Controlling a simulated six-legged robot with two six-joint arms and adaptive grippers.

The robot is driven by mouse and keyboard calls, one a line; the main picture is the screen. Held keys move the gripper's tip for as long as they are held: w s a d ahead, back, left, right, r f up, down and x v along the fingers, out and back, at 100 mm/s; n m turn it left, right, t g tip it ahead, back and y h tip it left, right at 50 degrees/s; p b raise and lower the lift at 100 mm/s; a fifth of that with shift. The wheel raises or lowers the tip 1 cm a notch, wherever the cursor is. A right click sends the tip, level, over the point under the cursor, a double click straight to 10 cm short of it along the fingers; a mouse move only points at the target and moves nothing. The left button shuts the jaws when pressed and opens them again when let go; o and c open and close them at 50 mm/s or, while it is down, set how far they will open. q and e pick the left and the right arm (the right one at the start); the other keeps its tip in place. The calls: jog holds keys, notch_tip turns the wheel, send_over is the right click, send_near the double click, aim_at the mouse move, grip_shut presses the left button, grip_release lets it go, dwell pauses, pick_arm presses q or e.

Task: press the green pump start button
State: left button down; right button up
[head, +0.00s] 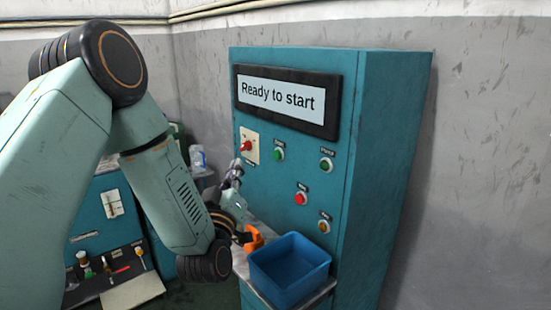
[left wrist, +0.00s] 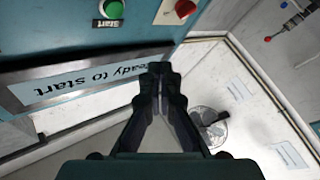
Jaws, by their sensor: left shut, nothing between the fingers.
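The green pump start button (head: 278,154) is on the front of the teal cabinet (head: 385,150), right of a red rotary switch (head: 246,147). In the left wrist view the green button (left wrist: 112,9) is at the top edge, with an upside-down "Start" label. My left gripper (head: 237,168) is in front of the cabinet, below and left of the button. In the left wrist view its fingertips (left wrist: 160,70) are closed together and empty, apart from the button. My right gripper is not in view.
A display (head: 283,98) above the buttons reads "Ready to start". Another green button (head: 326,164), a red button (head: 302,198) and a yellow one (head: 324,227) are lower or farther right. A blue bin (head: 290,268) and an orange object (head: 254,239) sit below.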

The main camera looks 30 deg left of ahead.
aim_at(277, 155)
pick_arm(q)
jog(key=w+d+b, duration=0.2)
jog(key=w+d, duration=0.1)
jog(key=w, duration=0.4)
jog(key=shift+b, duration=0.4)
jog(key=shift+d, duration=0.15)
dwell(0.4)
jog(key=shift+w, duration=0.1)
dwell(0.5)
jog(key=shift+w+d, duration=0.1)
jog(key=shift+w, duration=0.15)
